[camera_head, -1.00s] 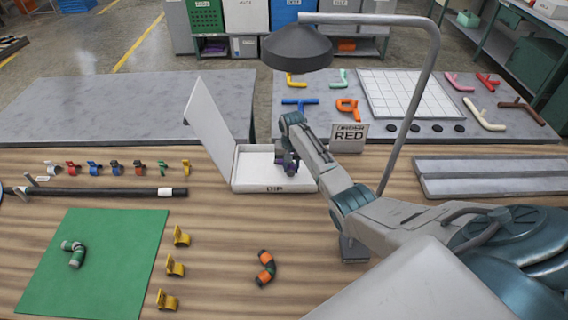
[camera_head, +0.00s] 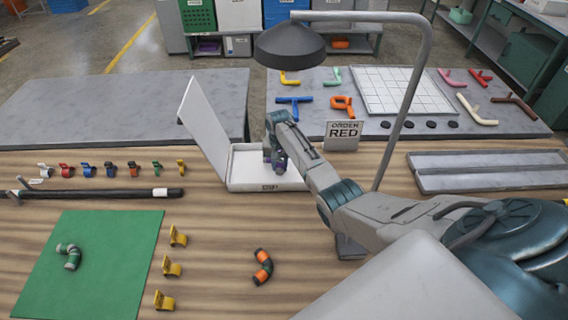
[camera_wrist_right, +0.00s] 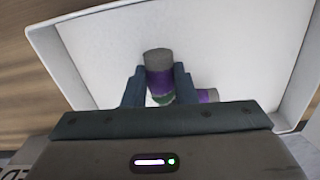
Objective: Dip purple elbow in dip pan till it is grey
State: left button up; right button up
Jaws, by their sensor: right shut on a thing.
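The purple elbow (camera_wrist_right: 160,72) is in my right gripper (camera_wrist_right: 159,88), whose two dark fingers are shut on it from either side. In the head view my right gripper (camera_head: 272,154) is inside the pan's outline, with the elbow mostly hidden. I cannot tell whether the elbow touches the pan floor. My left gripper is not in view.
A dark lamp shade (camera_head: 290,46) hangs on a curved pole over the pan. A sign reading RED (camera_head: 344,133) stands right of the pan. An orange and black elbow (camera_head: 262,267), yellow clips (camera_head: 172,267) and a green mat (camera_head: 110,250) with a grey-green elbow (camera_head: 70,256) lie in front.

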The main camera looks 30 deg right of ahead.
jog(key=shift+w+a+b, duration=0.3)
jog(key=shift+w+a, duration=0.3)
jog(key=shift+a, duration=0.4)
jog(key=shift+w+a+b, duration=0.3)
jog(key=shift+w+a, duration=0.35)
jog(key=shift+a, duration=0.4)
jog(key=shift+w+a+b, duration=0.3)
jog(key=shift+w+a, duration=0.3)
jog(key=shift+a, duration=0.4)
jog(key=shift+d, duration=0.1)
jog(key=shift+s+d+r+p, duration=0.15)
jog(key=shift+s+d+p, duration=0.2)
jog(key=shift+d+p, duration=0.3)
jog(key=shift+s+d+p, duration=0.55)
jog(key=shift+d+p, duration=0.1)
jog(key=shift+d, duration=0.1)
jog(key=shift+s+d+p, duration=0.5)
jog(key=shift+d+p, duration=0.1)
jog(key=shift+d, duration=0.15)
jog(key=shift+s+d+p, duration=0.5)
jog(key=shift+d, duration=0.3)
jog(key=shift+s+d+p, duration=0.45)
jog(key=shift+d, duration=0.35)
jog(key=shift+s+d, duration=0.3)
jog(key=shift+d, duration=0.2)
